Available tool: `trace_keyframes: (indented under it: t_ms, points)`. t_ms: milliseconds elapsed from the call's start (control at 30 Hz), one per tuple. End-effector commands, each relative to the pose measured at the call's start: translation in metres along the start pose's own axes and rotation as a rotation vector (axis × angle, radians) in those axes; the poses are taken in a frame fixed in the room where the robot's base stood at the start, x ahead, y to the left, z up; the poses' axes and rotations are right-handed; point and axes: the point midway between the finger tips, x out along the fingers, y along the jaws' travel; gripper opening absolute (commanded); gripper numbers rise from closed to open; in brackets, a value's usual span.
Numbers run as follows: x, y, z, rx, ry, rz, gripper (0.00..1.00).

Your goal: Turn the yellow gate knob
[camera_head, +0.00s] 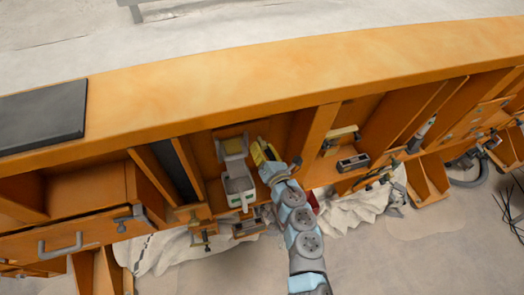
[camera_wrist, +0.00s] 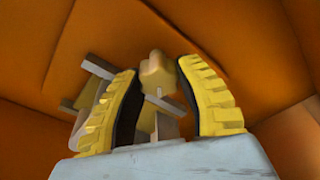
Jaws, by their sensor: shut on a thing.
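The yellow knob (camera_wrist: 156,70) is in the wrist view, a small lobed piece between the tips of my two yellow ribbed fingers. My gripper (camera_wrist: 158,84) is shut on it, with one finger on each side. Grey bars and plates show behind and to the left of the knob, partly hidden by the left finger. In the head view my gripper (camera_head: 263,153) reaches into an open orange compartment, and I cannot tell the knob apart from the yellow fingers there.
A grey-white box with a raised lid (camera_head: 238,185) stands just left of my gripper in the head view. Orange partitions (camera_head: 318,130) bound the compartment. Small clamps (camera_head: 204,232) and a dark metal block (camera_head: 353,162) sit along the front edge.

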Motion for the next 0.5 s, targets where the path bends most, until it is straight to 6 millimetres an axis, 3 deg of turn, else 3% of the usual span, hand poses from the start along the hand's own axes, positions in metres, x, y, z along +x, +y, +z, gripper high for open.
trace_keyframes:
  t_ms: [500]
  points:
    - [0.0, -0.0012, -0.0009, 0.486, -0.001, 0.082, 0.01]
